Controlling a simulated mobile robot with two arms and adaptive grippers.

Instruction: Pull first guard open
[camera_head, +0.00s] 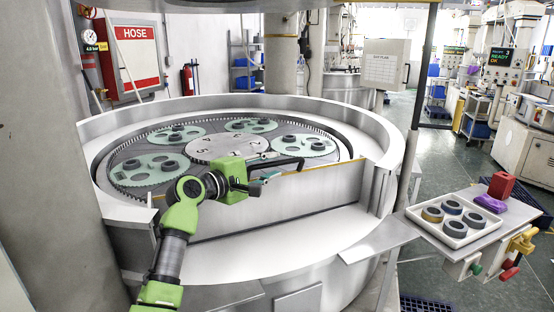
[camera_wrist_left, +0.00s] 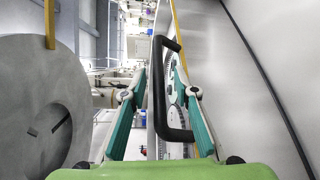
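The guard (camera_head: 285,192) is a grey metal panel with a yellow top edge, standing upright across the front opening of the round lapping machine. A black bar handle (camera_head: 287,163) shows at its top edge. My left gripper (camera_head: 270,172), green with teal fingers, is at the left end of this handle. In the left wrist view the fingers are spread, and the black handle (camera_wrist_left: 158,95) runs between them. I see a gap to the fingers, with no clear grip. The handle partly hides the fingertips' surroundings. My right gripper is in neither view.
The machine's rim (camera_head: 240,103) surrounds a plate with several pale green carriers. At right, a side shelf (camera_head: 392,232) holds a white tray (camera_head: 462,239) of dark rings, a red block (camera_head: 501,185) and a purple item (camera_head: 490,203). A post stands beside the shelf.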

